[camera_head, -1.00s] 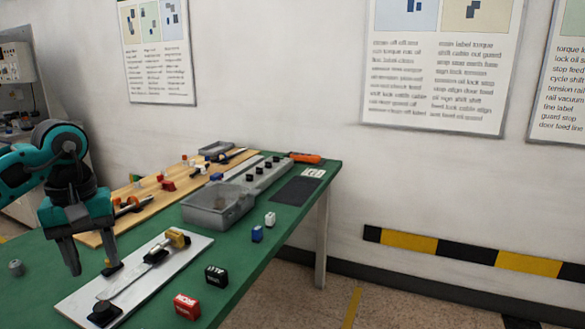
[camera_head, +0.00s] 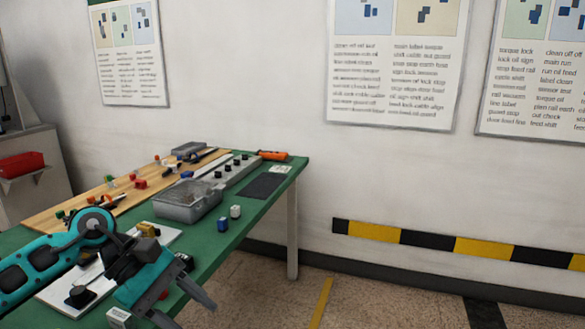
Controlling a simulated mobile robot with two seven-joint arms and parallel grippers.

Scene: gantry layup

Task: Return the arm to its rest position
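My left arm comes in from the left in teal and grey, low over the front of the green table (camera_head: 262,205). Its gripper (camera_head: 196,317) points down and right, past the table's front edge. The two grey fingers stand apart with nothing seen between them, and one fingertip is near the bottom of the picture. My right gripper is not in view.
A white plate (camera_head: 57,292) with a brass-coloured part (camera_head: 147,230) lies partly behind my arm. A grey bin (camera_head: 187,203), a blue block (camera_head: 223,224) and a white block (camera_head: 236,211) stand farther back. The floor to the right is clear.

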